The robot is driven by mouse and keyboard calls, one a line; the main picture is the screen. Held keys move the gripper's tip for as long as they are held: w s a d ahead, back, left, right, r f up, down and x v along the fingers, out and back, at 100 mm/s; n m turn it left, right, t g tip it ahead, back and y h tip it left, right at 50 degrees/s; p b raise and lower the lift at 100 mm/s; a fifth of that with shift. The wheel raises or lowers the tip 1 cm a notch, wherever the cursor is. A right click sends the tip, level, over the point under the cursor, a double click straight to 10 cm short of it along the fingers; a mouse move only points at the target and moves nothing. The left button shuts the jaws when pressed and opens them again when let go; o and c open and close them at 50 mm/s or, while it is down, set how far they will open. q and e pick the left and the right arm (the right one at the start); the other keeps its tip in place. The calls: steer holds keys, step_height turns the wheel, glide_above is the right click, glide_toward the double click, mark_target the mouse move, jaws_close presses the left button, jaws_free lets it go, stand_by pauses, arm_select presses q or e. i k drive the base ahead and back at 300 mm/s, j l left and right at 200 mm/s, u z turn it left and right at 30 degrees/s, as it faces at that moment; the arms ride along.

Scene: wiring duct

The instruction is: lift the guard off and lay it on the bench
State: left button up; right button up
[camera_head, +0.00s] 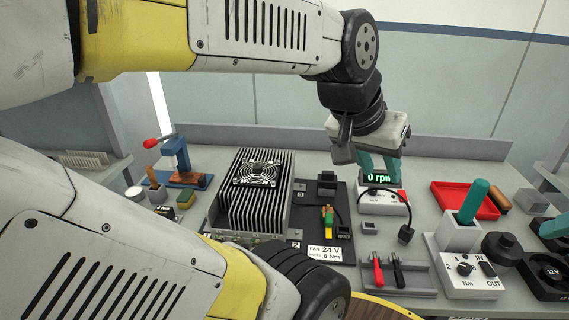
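The guard (258,173) is a round wire grille over the fan, on top of the finned heatsink block (256,212) left of centre. It appears to lie flat; its fixings are too small to make out. My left gripper (379,168) hangs at the right, well apart from the guard, in front of the small "0 rpm" display. Its teal fingers point down with a gap between them and nothing visible in it. The bench (330,150) is grey.
A blue press with a red knob (151,143) stands left of the heatsink. A red tray (464,199), a grey block with a teal handle (473,201) and a torque box (466,270) stand at the right. Red and black probes (397,269) lie in front. Clear bench shows behind the heatsink.

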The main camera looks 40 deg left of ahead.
mark_target(258, 169)
steer(key=u, duration=1.7)
steer(key=j, duration=0.15)
steer(key=i+z, duration=0.05)
